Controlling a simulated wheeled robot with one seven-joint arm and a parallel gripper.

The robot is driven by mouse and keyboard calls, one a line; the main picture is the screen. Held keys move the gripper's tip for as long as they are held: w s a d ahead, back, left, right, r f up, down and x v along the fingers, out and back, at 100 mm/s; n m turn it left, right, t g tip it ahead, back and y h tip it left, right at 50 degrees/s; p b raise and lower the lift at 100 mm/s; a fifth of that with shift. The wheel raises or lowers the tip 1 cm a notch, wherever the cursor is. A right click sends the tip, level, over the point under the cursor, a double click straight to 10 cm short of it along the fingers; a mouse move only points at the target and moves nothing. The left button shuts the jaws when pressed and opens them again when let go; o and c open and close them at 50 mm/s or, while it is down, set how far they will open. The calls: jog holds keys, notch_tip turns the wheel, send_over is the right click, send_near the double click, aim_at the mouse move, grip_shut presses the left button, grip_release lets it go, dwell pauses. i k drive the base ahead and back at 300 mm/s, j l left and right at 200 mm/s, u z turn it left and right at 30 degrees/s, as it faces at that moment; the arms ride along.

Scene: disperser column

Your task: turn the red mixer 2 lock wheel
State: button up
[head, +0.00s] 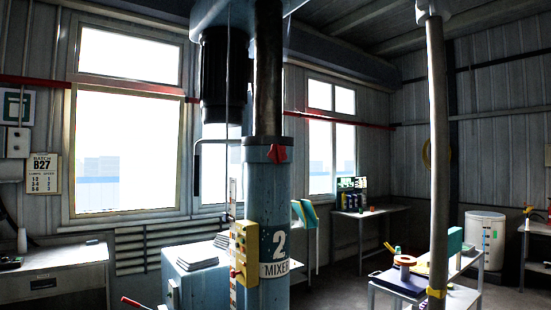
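The mixer 2 column (268,215) stands upright near the middle of the head view, light blue, with a "2 MIXER" label (278,252) on its lower part. A small red lock wheel (278,153) with lobes sits near the top of this column, just below its dark collar (268,140). It faces me and nothing covers it. My gripper is not in this view, so I see nothing touching the wheel.
A yellow control box (245,252) is on the column's left side. A grey pole (439,150) stands at right. A desk (55,280) is at left.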

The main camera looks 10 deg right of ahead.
aim_at(277, 153)
jog(key=i+j, duration=0.25)
jog(key=i, duration=0.3)
jog(key=i+j+u, duration=0.1)
jog(key=i+j, duration=0.15)
jog(key=i, duration=0.35)
jog(key=i+j, duration=0.2)
jog(key=i, duration=0.4)
jog(key=i+j+u, duration=0.15)
jog(key=i, duration=0.4)
